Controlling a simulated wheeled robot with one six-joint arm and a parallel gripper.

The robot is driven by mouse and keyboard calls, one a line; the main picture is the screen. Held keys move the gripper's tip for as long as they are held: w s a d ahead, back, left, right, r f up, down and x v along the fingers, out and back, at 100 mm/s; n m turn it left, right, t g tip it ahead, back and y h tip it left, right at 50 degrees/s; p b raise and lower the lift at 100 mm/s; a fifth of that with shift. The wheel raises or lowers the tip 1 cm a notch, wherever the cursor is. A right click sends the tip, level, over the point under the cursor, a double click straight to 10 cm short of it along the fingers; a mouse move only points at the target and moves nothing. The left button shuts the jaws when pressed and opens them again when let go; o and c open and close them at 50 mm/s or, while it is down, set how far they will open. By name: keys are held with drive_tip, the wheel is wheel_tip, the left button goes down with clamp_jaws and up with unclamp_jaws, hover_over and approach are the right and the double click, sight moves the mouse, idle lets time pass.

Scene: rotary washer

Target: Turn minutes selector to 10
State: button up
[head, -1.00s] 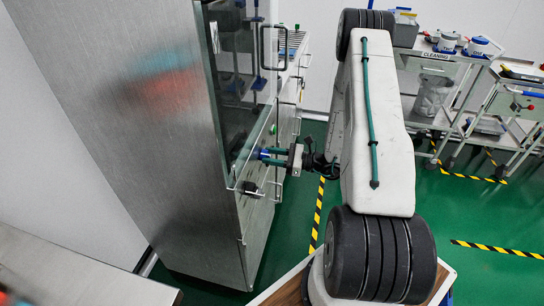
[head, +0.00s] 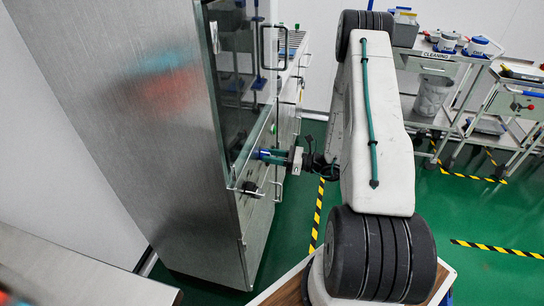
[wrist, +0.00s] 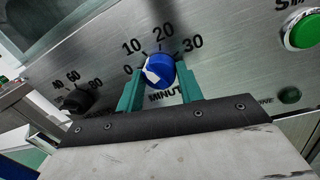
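The minutes selector is a blue knob (wrist: 161,69) on a brushed-metal panel, in the wrist view's upper middle. Labels 0, 10, 20 and 30 arc around it from left to right. A white mark shows on the knob's left side, facing roughly the 0 side; its exact reading is hard to tell. My gripper (wrist: 161,78) has a teal finger on each side of the knob, close against it, and looks shut on it. In the head view my gripper (head: 262,154) reaches the washer front (head: 235,160), where the knob is mostly hidden.
A black knob (wrist: 77,101) marked 40 to 80 sits left, and a green button (wrist: 302,31) sits upper right. In the head view, metal handles (head: 276,48) stick out from the washer front.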

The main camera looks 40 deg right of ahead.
drive_tip(key=o, duration=0.4)
drive_tip(key=v, duration=0.7)
drive_tip(key=shift+s+d, duration=0.15)
drive_tip(key=shift+s, duration=0.2)
drive_tip(key=s+a+r+n+g+h, duration=0.4)
drive_tip(key=s+a+r+n, duration=0.3)
drive_tip(key=r+n, duration=0.3)
drive_tip(key=s+a+r+n+g+h, duration=0.4)
drive_tip(key=s+a+r+n, duration=0.3)
drive_tip(key=r+n, duration=0.3)
drive_tip(key=s+a+r+n+g+h, duration=0.4)
drive_tip(key=s+a+r+n, duration=0.3)
drive_tip(key=r+n, duration=0.3)
drive_tip(key=shift+s+a+r+g+h, duration=0.15)
drive_tip(key=shift+a+r, duration=0.15)
drive_tip(key=shift+r, duration=0.35)
drive_tip(key=shift+s+a+r+g+h, duration=0.15)
drive_tip(key=shift+a+r, duration=0.2)
drive_tip(key=shift+r, duration=0.25)
